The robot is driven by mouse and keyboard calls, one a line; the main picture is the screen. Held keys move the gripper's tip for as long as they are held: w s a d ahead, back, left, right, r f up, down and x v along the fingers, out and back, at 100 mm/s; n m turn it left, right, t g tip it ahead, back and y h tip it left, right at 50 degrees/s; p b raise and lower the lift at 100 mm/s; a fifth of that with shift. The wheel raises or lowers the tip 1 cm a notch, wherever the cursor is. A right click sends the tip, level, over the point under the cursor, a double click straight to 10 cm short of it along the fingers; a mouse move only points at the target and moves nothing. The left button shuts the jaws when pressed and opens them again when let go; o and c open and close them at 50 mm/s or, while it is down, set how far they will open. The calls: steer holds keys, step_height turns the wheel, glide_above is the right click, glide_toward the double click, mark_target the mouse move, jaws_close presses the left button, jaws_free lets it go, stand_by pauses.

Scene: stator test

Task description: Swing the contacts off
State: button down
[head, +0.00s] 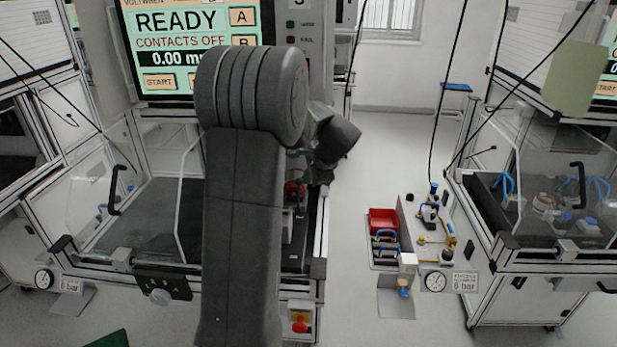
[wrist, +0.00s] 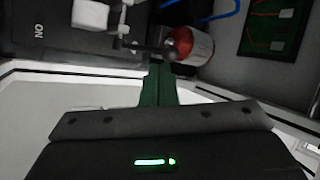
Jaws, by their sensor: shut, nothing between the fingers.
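My gripper (wrist: 158,70) shows in the wrist view as dark green fingers, closed together and empty. I cannot tell whether the fingertips touch anything. The bench screen (head: 180,45) reads "READY", "CONTACTS OFF" and "0.00".
A green board with red lines (wrist: 273,28) lies at the wrist view's upper right. In the head view a red bin (head: 383,219) and a small valve stand are right of the bench. A second bench (head: 520,255) stands farther right. Grey floor lies between them.

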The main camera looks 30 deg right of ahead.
steer(key=b+v, duration=0.1)
steer(key=v, duration=1)
steer(key=shift+d+r, duration=0.15)
steer(key=shift+d, duration=0.05)
steer(key=x, duration=1.3)
steer(key=shift+w+a, duration=0.15)
steer(key=shift+w, duration=0.35)
